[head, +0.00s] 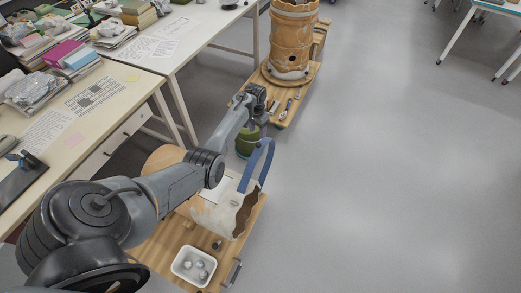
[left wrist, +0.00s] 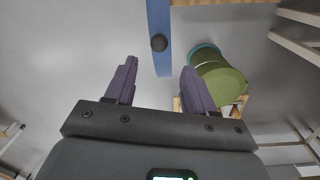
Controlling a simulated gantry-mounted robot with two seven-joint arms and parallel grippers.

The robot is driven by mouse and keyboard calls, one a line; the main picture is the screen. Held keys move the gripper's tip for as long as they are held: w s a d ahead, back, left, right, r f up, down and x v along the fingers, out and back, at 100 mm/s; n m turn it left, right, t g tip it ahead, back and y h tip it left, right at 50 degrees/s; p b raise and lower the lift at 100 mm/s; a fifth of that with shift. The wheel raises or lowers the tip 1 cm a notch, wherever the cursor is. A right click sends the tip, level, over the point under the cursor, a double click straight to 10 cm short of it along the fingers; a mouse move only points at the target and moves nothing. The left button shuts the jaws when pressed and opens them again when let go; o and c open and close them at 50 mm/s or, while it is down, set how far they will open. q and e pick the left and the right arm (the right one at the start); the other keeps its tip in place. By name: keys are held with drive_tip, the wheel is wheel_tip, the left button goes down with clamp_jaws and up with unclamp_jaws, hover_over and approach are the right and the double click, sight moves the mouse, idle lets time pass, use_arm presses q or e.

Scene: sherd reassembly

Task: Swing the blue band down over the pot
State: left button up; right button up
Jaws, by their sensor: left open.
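The pale, broken-edged pot (head: 213,215) sits on a low wooden board in the head view. The blue band (head: 265,158) stands raised in an arch above the pot's right side. In the left wrist view the band (left wrist: 159,20) hangs ahead of the fingers and carries a dark round knob (left wrist: 158,43). My left gripper (head: 262,128) is above the band's top in the head view. In the left wrist view its purple fingers (left wrist: 158,82) are apart with nothing between their tips. The band's end lies a little beyond them. My right gripper is not in view.
A green drum (head: 246,143) stands just behind the band. A white tray (head: 194,266) with small pieces lies on the wooden board (head: 158,240). A tall terracotta vessel (head: 292,35) stands farther back.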

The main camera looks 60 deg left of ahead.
sight(259, 143)
use_arm(q)
drive_tip(key=f+b, duration=0.1)
drive_tip(key=f, duration=0.2)
drive_tip(key=f+b, duration=0.2)
drive_tip(key=f, duration=0.1)
drive_tip(key=f+b, duration=0.1)
drive_tip(key=f, duration=0.2)
drive_tip(key=shift+w+d+f+b, duration=0.1)
drive_tip(key=shift+d+f+b, duration=0.15)
drive_tip(key=shift+b, duration=0.15)
drive_tip(key=shift+f, duration=0.5)
clamp_jaws()
